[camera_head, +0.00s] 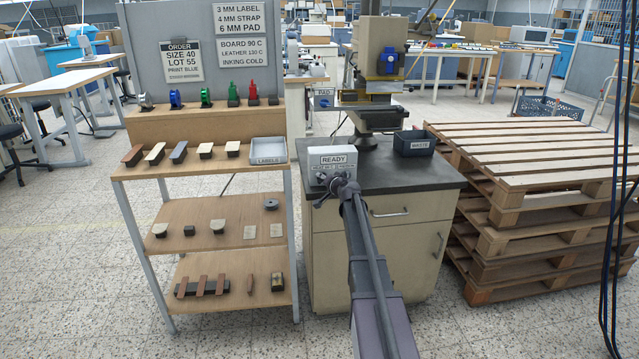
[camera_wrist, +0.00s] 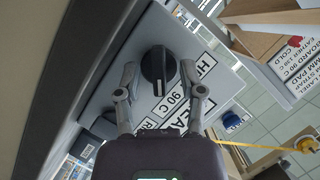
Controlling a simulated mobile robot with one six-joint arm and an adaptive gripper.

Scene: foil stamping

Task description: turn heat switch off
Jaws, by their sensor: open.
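My gripper (camera_wrist: 159,76) is open, one finger on each side of the knob. I cannot tell whether the fingers touch it. In the head view my gripper (camera_head: 337,187) is right at the box front and covers part of it.
A press (camera_head: 378,85) stands behind the box on the cabinet top (camera_head: 395,173), with a dark WASTE bin (camera_head: 413,143) to its right. A shelf rack (camera_head: 205,162) with tools and pads is at the left. Stacked pallets (camera_head: 545,150) stand at the right.

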